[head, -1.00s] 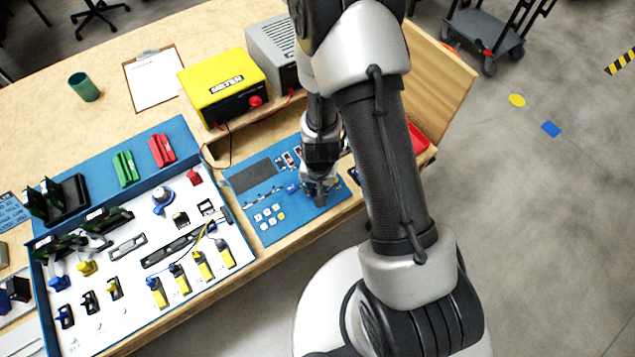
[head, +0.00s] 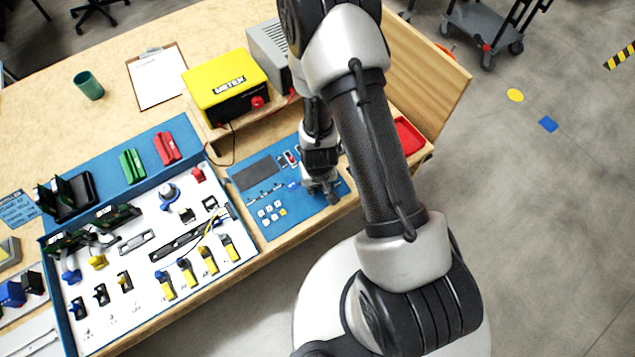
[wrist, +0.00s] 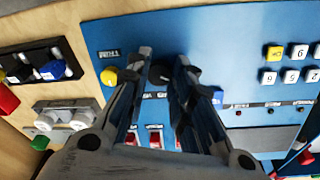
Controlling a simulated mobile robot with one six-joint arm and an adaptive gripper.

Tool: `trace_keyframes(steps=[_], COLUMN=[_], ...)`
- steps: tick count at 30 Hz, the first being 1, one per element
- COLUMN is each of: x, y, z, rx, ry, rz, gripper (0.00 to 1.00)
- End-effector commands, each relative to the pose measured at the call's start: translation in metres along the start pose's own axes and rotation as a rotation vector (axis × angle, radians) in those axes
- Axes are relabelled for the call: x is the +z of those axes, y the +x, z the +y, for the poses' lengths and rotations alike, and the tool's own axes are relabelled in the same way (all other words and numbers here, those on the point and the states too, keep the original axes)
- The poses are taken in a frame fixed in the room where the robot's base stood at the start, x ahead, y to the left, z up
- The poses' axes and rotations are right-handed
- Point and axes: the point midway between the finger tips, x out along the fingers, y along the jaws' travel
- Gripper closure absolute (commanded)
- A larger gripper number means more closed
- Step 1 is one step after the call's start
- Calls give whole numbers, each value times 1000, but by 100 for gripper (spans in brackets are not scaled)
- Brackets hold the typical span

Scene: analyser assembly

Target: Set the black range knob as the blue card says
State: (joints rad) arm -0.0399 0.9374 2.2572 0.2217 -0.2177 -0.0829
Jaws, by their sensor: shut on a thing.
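The black range knob (wrist: 160,75) is on the blue panel (wrist: 215,50), between my fingertips in the wrist view. My gripper (wrist: 164,66) is shut on the knob, one finger on each side. The fingers hide parts of it, and I cannot read its setting. In the head view my gripper (head: 325,190) is low over the right part of the blue panel (head: 268,225), and the knob is hidden there. A blue card (head: 15,208) with lines of writing lies at the left edge; its text is too small to read.
A yellow knob (wrist: 110,76) and a blue knob (wrist: 218,97) flank the fingers. Red switches (wrist: 155,138) and white keys (wrist: 293,54) are also on the panel. A yellow power unit (head: 228,88) stands behind, and a red tray (head: 408,135) is at the right.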

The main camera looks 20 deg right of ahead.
Motion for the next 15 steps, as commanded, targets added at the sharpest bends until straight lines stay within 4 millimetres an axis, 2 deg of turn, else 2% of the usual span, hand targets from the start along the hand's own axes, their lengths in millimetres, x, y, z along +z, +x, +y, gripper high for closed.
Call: trace_keyframes(steps=[6, 7, 15], x=[0, 0, 0], y=[0, 0, 0], z=[0, 0, 0], rx=[0, 0, 0], ry=[-1, -1, 0], rz=[-1, -1, -1], gripper=[100, 77, 59])
